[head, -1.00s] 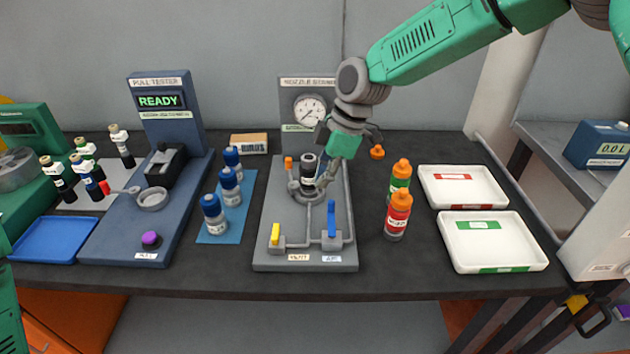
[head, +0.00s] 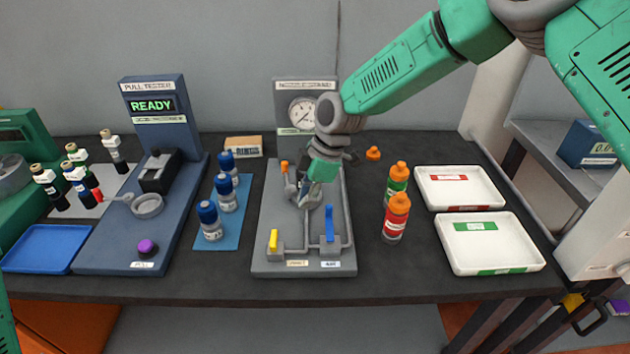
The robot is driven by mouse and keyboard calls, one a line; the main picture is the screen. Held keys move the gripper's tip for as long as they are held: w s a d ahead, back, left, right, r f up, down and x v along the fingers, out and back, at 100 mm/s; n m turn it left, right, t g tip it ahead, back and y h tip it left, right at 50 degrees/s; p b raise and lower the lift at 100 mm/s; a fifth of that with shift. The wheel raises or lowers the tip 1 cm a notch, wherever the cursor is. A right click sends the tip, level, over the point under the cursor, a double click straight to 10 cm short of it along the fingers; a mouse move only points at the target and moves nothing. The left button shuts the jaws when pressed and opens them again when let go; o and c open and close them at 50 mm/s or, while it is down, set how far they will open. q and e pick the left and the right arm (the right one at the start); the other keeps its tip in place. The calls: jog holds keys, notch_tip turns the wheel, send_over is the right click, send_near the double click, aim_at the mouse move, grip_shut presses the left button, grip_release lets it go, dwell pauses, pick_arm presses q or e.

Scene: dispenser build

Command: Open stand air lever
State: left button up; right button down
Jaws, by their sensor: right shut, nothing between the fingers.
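The grey nozzle stand (head: 262,247) stands in the middle of the bench with a pressure gauge (head: 303,112) on its back panel. The blue lever (head: 330,223) stands upright at its front right, over a label that seems to read AIR. A yellow lever (head: 273,240) is at its front left, over another label. My right gripper (head: 308,196) points down over the stand's middle, behind the blue lever and apart from it. It is shut and empty, and it hides most of the stand's centre fitting. My left gripper is out of view.
Blue-capped bottles (head: 211,220) stand on a blue mat left of the stand. A red bottle (head: 395,219) and a green bottle (head: 396,180) with orange caps stand right of it. Two white trays (head: 453,256) lie farther right. The pull tester (head: 105,247) is at the left.

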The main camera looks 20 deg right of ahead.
aim_at(330, 222)
jog(key=x, duration=0.3)
jog(key=shift+a+f, duration=0.15)
jog(key=shift+f, duration=0.25)
jog(key=d, duration=0.2)
jog(key=d+p, duration=0.1)
jog(key=d, duration=0.1)
jog(key=shift+s+d+r+p, duration=0.1)
jog(key=shift+d+r+p, duration=0.1)
jog(key=shift+p, duration=0.1)
jog(key=shift+s+d, duration=0.1)
jog(key=shift+d, duration=0.35)
jog(key=shift+a, duration=0.45)
